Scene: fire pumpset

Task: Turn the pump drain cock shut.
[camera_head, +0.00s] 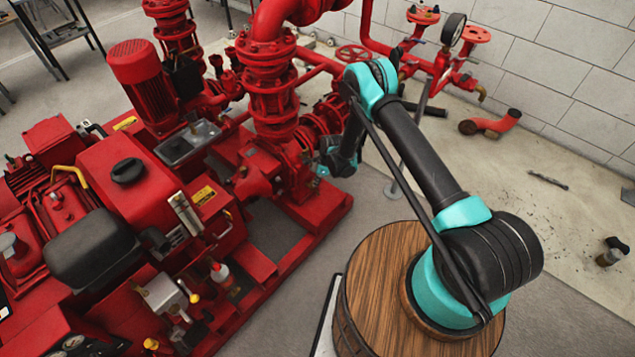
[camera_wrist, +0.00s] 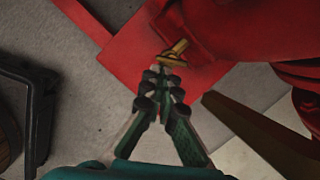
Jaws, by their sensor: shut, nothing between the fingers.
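The pump drain cock (camera_wrist: 172,52) is a small brass fitting with a short lever. It sticks out of the underside of the red pump casing (camera_wrist: 225,30) in the wrist view. My gripper (camera_wrist: 163,79) is shut and empty, with its dark green fingers together. Its tips are just below the cock in the picture, close to the lever; I cannot tell whether they touch it. In the head view my arm reaches to the pump's right side, and the cock and fingertips are hidden behind it.
The red baseplate (camera_wrist: 125,50) lies beneath the cock. A red engine (camera_head: 140,185) fills the left of the head view. Vertical red pipework (camera_head: 270,85) rises beside my arm.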

